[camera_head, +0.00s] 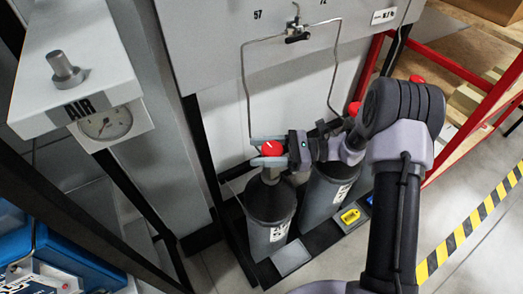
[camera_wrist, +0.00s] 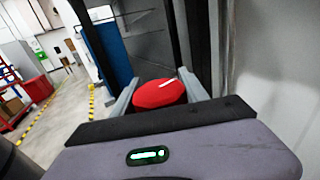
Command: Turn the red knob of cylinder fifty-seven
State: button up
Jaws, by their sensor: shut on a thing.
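The red knob (camera_head: 272,148) tops the grey cylinder (camera_head: 270,208) standing on the left, below the label 57 on the panel. My gripper (camera_head: 266,150) reaches in from the right with its two fingers on either side of this knob. It is shut on the knob. In the wrist view the red knob (camera_wrist: 160,93), with a white mark on its top, sits between the two fingers of my gripper (camera_wrist: 160,97). A second grey cylinder (camera_head: 326,190) stands to the right, with a red knob (camera_head: 354,108) partly hidden by my arm.
A grey panel (camera_head: 215,45) with bent metal pipes (camera_head: 245,85) stands behind the cylinders. A gauge box marked AIR (camera_head: 105,122) is at the left. A red frame (camera_head: 455,150) stands at the right. Bare floor (camera_head: 490,225) lies at the lower right, crossed by yellow-black tape.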

jog(key=shift+s+n+g+h+b, duration=0.2)
jog(key=shift+n+g, duration=0.4)
jog(key=shift+g, duration=0.3)
jog(key=shift+s+n+g+h+b, duration=0.1)
jog(key=shift+n+g+h, duration=0.1)
jog(key=shift+n+g, duration=0.55)
jog(key=shift+g, duration=0.45)
jog(key=o, duration=1.4)
jog(key=shift+a, duration=0.1)
jog(key=shift+c, duration=0.2)
